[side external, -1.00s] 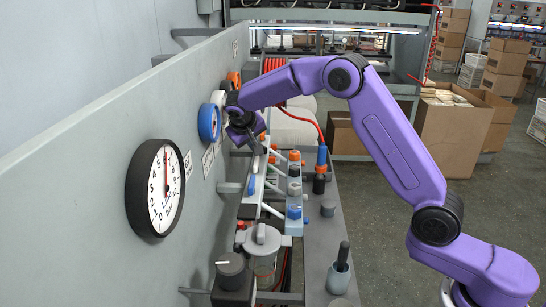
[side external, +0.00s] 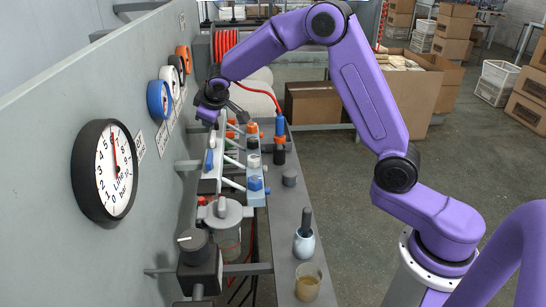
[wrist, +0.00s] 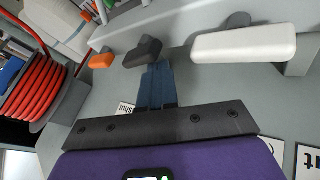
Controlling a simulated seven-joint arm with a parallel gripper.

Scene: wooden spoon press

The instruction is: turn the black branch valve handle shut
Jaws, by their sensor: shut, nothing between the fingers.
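The black branch valve handle (wrist: 142,52) shows in the wrist view, just beyond my fingertips, between an orange handle and a white handle. My gripper (wrist: 157,66) is shut and empty, its blue fingers together. The tips lie at the near edge of the black handle; I cannot tell whether they touch it. In the side view my gripper (side external: 238,109) is over the far end of the valve row by the grey panel. There the black handle is not clear behind the gripper.
The orange handle (wrist: 101,61) is close on the left, the white handle (wrist: 245,42) on the right. A grey panel (side external: 60,175) with several gauges runs along the left. A red hose reel (wrist: 38,90) is nearby. A cup (side external: 308,282) stands on the front shelf.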

